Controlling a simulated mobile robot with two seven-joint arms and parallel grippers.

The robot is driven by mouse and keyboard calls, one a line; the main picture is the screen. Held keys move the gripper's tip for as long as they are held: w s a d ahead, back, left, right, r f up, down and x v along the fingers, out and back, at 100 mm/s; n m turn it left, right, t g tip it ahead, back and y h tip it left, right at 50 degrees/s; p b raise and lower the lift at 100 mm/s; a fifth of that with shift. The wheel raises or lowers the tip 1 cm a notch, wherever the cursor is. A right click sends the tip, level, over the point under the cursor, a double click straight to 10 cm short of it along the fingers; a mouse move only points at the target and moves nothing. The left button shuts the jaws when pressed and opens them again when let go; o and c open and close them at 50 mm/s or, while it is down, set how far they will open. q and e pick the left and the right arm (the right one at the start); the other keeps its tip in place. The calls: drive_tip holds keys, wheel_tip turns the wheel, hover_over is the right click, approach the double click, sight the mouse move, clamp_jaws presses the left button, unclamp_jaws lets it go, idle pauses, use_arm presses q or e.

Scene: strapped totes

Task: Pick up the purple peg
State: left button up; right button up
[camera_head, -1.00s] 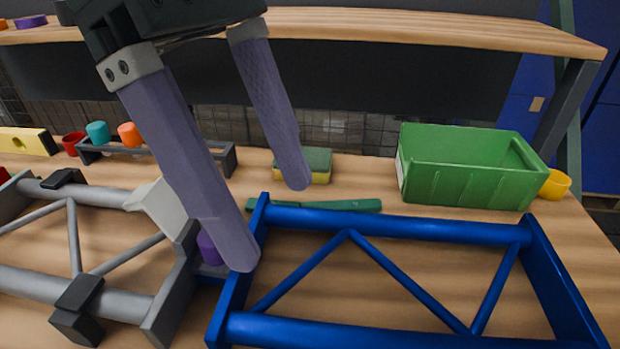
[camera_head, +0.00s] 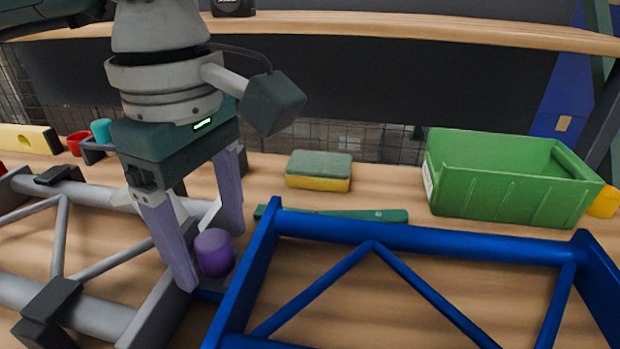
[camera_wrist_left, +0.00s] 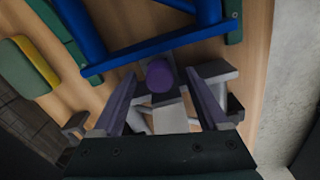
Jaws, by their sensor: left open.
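The purple peg (camera_head: 214,252) stands upright at a dark block between the grey frame and the blue frame in the head view. It also shows in the left wrist view (camera_wrist_left: 160,76), between the two finger ends. My left gripper (camera_head: 209,260) is open and points down, with its lavender fingers on either side of the peg; in the left wrist view the fingers (camera_wrist_left: 160,82) are spread with a gap on both sides of it. Whether the fingertips reach down beside the peg is hard to tell. My right gripper is not in view.
The blue frame (camera_head: 400,236) lies close on the right, the grey frame (camera_head: 95,193) on the left. Behind are a green bar (camera_head: 365,215), a sponge (camera_head: 319,170), a green bin (camera_head: 505,190) and a dark rack (camera_head: 92,152) with a teal peg (camera_head: 101,131).

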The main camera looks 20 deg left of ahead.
use_arm(q)
drive_tip(key=shift+f, duration=0.45)
drive_tip(key=shift+c, duration=0.3)
clamp_jaws()
